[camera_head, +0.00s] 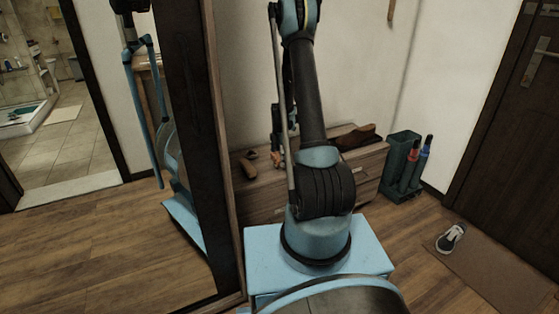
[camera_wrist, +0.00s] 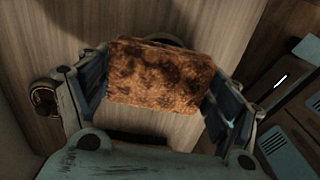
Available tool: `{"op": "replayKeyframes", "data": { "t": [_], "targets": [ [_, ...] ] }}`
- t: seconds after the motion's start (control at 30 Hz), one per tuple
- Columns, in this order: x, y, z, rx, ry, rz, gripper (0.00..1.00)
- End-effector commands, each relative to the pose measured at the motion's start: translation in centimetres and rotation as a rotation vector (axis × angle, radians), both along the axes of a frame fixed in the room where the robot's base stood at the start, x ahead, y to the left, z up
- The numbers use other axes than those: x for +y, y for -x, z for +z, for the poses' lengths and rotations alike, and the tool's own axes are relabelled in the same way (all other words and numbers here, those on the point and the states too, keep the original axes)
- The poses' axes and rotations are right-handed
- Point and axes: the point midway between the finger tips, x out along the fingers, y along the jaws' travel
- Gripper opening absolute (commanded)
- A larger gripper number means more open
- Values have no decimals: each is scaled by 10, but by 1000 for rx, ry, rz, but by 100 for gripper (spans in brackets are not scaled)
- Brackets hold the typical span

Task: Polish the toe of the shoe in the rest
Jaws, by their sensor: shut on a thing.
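My gripper (camera_wrist: 165,95) is shut on a brown, dark-mottled block (camera_wrist: 160,76), perhaps a cloth or sponge, with a finger on each side of it. It is above a pale wooden surface. In the head view my arm hides most of the gripper, near the middle of the wooden bench (camera_head: 262,208). A brown shoe (camera_head: 357,138) lies at the bench's right end, right of my arm. Its rest and toe cannot be made out clearly. The shoe is not clearly seen in the wrist view.
A brown brush-like piece (camera_head: 248,168) lies on the bench's left part. A round, gold-coloured thing (camera_wrist: 42,97) is left of the gripper in the wrist view. A green umbrella stand (camera_head: 400,165) stands right of the bench. A sneaker (camera_head: 450,237) is on the doormat (camera_head: 490,270). A tall mirror stands left.

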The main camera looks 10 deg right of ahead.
Motion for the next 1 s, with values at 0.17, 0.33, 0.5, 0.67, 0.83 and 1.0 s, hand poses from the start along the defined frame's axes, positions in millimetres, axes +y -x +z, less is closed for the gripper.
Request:
{"op": "replayKeyframes", "data": {
  "t": [0.17, 0.33, 0.5, 0.67, 0.83, 1.0],
  "targets": [
    [0, 0, 12, 0, 0, 0, 64],
    [0, 0, 23, 0, 0, 0, 64],
    [-1, 0, 34, 0, 0, 0, 64],
    [-1, 0, 44, 0, 0, 0, 64],
    [-1, 0, 55, 0, 0, 0, 64],
    [-1, 0, 62, 0, 0, 0, 64]
  ]
}}
